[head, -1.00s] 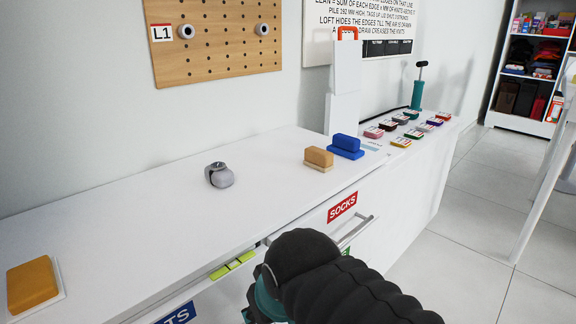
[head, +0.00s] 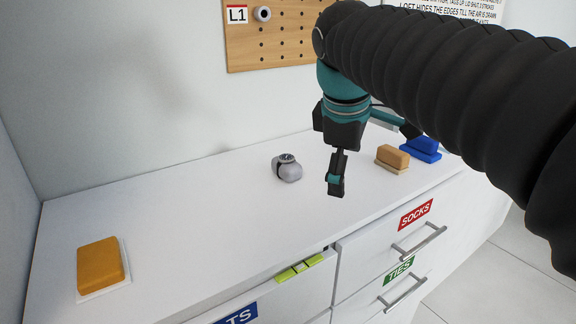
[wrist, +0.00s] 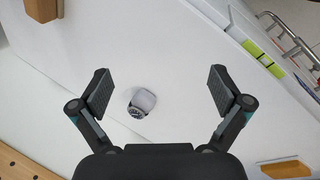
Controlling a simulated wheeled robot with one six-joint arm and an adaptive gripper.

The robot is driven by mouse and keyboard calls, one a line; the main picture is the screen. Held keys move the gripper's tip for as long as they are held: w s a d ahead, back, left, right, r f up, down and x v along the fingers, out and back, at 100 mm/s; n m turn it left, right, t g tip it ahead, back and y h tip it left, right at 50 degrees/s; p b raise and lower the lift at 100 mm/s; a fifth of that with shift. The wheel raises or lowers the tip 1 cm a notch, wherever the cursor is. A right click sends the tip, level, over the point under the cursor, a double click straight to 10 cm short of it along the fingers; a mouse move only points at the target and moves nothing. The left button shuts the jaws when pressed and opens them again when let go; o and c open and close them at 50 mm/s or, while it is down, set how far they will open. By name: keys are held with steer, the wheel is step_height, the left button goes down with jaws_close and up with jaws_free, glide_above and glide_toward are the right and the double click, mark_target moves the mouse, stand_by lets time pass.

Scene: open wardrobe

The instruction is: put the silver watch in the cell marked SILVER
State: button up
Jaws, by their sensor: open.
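A watch (head: 287,158) with a dark dial sits on a small grey cushion (head: 290,172) on the white counter top. In the wrist view the watch (wrist: 136,112) and its cushion (wrist: 145,99) lie between the two spread fingers, farther away than the fingertips. My gripper (head: 336,187) is open and empty, above the counter and to the right of the watch in the head view. It also shows in the wrist view (wrist: 160,85). No cell marked SILVER can be seen in these frames.
An orange block (head: 101,266) lies at the left of the counter. A tan block (head: 392,157) and a blue block (head: 421,148) stand at the right. Drawers marked SOCKS (head: 416,214) and TIES (head: 398,270) are below. A pegboard (head: 285,40) hangs behind.

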steer(key=w+a+r+n+h, duration=0.1)
steer(key=w+a+r+n, duration=0.4)
steer(key=w+a+n, duration=0.15)
steer(key=n+g+h, duration=0.1)
steer(key=n, duration=0.4)
glide_toward(285, 157)
steer(key=b+x, duration=0.1)
steer(key=x, duration=0.5)
steer(key=shift+b, duration=0.4)
steer(key=shift+b+x, duration=0.7)
steer(key=shift+x, duration=1.95)
steer(key=shift+s, duration=0.1)
steer(key=c, duration=1.2)
steer(key=shift+c, duration=0.2)
steer(key=shift+r, duration=0.1)
